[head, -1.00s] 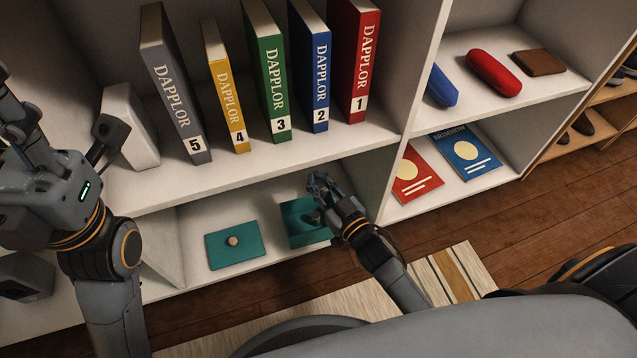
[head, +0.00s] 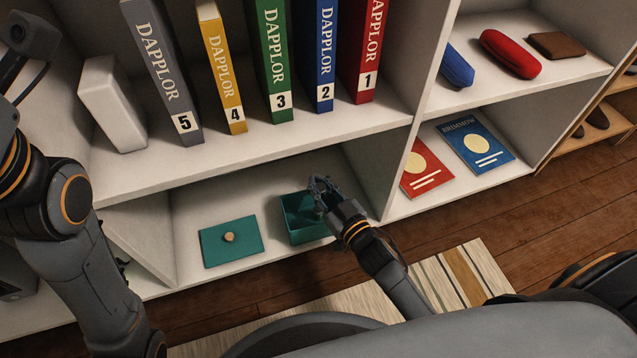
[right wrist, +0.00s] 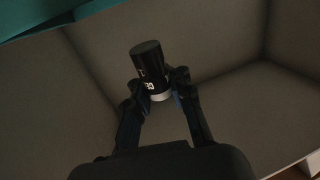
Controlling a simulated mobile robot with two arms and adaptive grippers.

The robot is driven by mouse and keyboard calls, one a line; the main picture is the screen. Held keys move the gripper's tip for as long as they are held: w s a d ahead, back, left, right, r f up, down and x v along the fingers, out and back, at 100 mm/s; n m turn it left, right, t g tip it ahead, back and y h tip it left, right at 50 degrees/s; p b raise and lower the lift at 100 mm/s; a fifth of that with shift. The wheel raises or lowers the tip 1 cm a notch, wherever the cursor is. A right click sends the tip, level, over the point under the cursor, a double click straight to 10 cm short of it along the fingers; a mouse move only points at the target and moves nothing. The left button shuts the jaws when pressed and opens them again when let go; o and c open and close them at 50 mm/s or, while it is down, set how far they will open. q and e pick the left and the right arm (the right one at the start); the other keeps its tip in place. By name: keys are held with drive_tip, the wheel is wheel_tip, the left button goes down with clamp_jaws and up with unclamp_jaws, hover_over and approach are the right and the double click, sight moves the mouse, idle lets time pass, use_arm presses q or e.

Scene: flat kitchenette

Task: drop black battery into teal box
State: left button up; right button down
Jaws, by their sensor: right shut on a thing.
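The open teal box (head: 298,231) stands on the lower shelf, below the numbered binders. A teal lid (head: 214,250) with a small round wooden knob lies flat to its left. My right gripper (head: 322,187) is at the box's upper right side, over its rim in the head view. The right wrist view shows it shut on the black battery (right wrist: 148,62), a dark cylinder with a silver band and pale lettering. A teal edge (right wrist: 35,17) shows at that view's upper left. The battery is too small to make out in the head view. My left gripper's fingers are not visible.
The upper shelf (head: 250,150) overhangs the box compartment and holds several binders and a white block (head: 112,105). A divider (head: 405,150) stands to the right, with red and blue booklets (head: 474,147) beyond it. The shelf around the lid is clear.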

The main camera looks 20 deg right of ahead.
sight(318, 184)
drive_tip(key=c, duration=1.1)
unclamp_jaws()
wheel_tip(318, 184, up, 10)
drive_tip(key=shift+r, duration=0.1)
